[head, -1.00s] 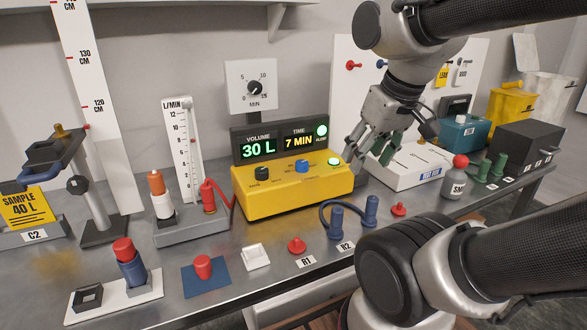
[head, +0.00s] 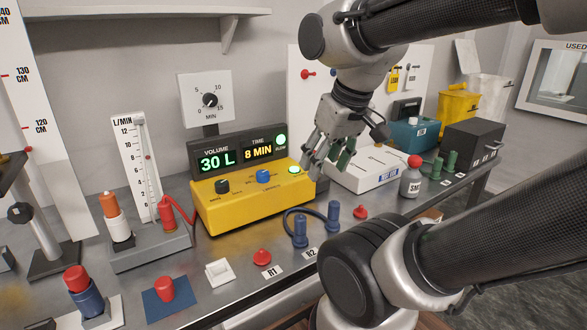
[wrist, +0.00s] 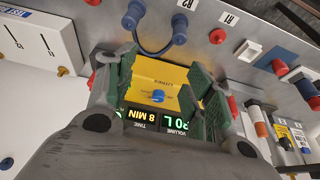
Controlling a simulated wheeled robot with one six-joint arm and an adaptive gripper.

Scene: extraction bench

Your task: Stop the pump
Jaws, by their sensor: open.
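The yellow pump (head: 250,205) stands on the bench with a black knob (head: 222,186), a blue knob (head: 263,176) and a lit green button (head: 295,169) on its top. Its display (head: 236,157) reads 30 L and 8 MIN, with a green alarm lamp (head: 280,140) lit. My gripper (head: 328,163) is open and empty, pointing down at the pump's right end, close to the green button. I cannot tell whether it touches. In the wrist view the pump (wrist: 160,72) shows between my open fingers (wrist: 153,68), upside down; the green button is not visible there.
A white box (head: 362,176) and a sample bottle (head: 411,180) stand to the right. A flow meter (head: 150,250) stands left of the pump. A dial (head: 205,97) stands behind.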

